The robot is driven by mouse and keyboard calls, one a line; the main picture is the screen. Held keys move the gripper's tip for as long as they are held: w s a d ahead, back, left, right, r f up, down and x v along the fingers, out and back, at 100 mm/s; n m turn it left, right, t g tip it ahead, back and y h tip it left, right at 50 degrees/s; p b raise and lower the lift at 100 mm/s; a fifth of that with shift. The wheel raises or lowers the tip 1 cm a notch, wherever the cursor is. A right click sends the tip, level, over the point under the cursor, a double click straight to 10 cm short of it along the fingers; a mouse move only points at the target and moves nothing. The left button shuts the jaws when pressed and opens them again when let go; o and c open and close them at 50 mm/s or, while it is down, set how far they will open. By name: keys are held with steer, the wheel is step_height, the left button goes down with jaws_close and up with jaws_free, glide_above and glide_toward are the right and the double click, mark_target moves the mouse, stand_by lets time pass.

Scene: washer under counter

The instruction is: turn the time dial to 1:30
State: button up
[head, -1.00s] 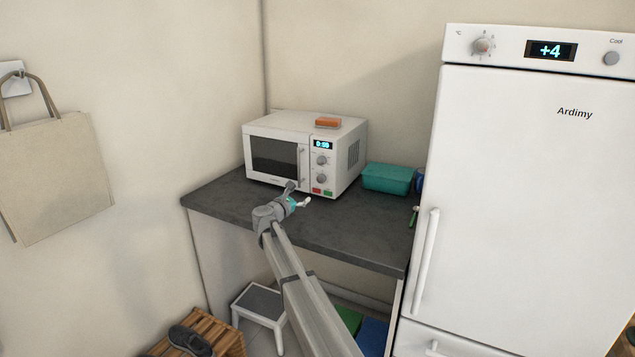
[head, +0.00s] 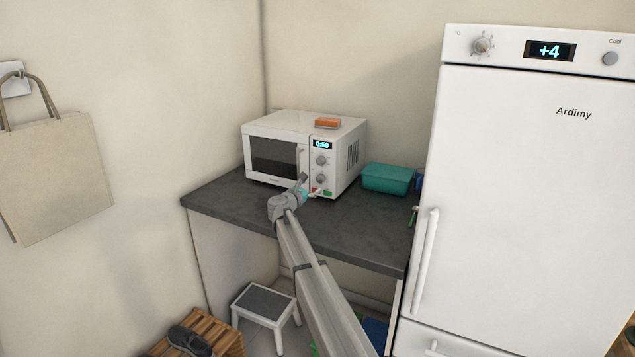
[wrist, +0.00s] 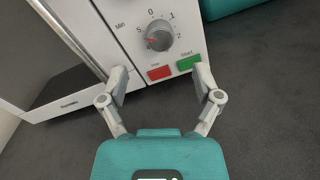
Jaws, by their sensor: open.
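The white microwave (head: 283,150) stands on the dark counter. Its panel has a lit display (head: 322,144), apparently 0:59, and an upper dial (head: 321,160) above a lower dial (head: 321,179). In the head view my gripper (head: 309,188) is before the panel's lower part.
An orange object (head: 327,122) lies on the microwave. A teal container (head: 387,178) stands right of it, then the white fridge (head: 530,190). The dark counter (head: 345,225) is clear in front. A step stool (head: 265,302) is below.

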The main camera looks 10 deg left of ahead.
mark_target(319, 180)
steer(key=shift+x, duration=3.1)
jaws_close()
